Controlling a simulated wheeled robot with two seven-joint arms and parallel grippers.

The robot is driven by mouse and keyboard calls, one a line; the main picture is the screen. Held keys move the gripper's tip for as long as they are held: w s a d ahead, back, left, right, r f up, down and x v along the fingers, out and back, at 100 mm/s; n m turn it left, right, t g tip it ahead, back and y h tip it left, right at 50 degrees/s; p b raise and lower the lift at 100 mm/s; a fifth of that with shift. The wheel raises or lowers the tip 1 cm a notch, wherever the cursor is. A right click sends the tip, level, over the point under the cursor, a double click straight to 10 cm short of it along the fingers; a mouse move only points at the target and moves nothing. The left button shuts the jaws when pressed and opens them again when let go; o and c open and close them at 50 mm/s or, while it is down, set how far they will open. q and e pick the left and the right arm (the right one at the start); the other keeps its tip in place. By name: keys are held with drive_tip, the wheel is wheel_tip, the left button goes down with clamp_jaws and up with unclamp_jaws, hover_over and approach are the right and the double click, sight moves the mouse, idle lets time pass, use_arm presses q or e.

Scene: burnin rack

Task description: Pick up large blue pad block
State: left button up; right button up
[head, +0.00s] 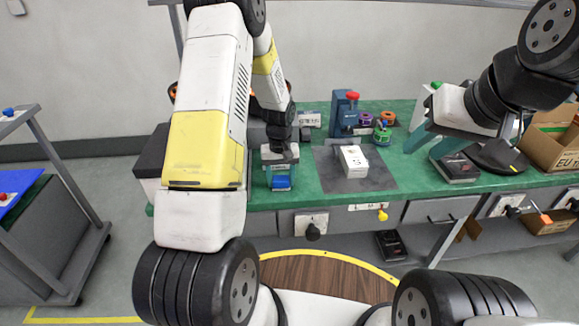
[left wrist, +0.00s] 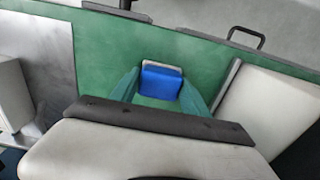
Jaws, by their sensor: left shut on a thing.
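The large blue pad block (head: 281,183) is at the front left of the green table, below my left gripper in the head view. In the left wrist view the blue pad block (left wrist: 161,82) has a blue face with a pale edge and sits between two green fingers. My left gripper (head: 280,172) points down and is shut on the block. I cannot tell whether the block touches the table. My right gripper (head: 427,142) is over the right part of the table, its teal fingers apart, with nothing seen between them.
A white box (head: 353,161) stands on a grey mat (head: 325,172) right of the block. A blue device with a red button (head: 347,112) and several spools stand behind. A dark flat box (head: 456,167) and cardboard boxes (head: 556,150) lie at right. Drawers line the table's front.

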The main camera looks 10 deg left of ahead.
sight(281, 177)
use_arm(q)
drive_tip(key=shift+r, duration=0.1)
drive_tip(key=shift+r, duration=0.5)
wheel_tip(281, 177, up, 2)
drive_tip(key=shift+r, duration=0.15)
drive_tip(key=s, duration=0.5)
drive_tip(key=s+r, duration=0.1)
drive_tip(key=s, duration=1)
drive_tip(key=shift+a+r, duration=0.1)
drive_tip(key=shift+r, duration=0.15)
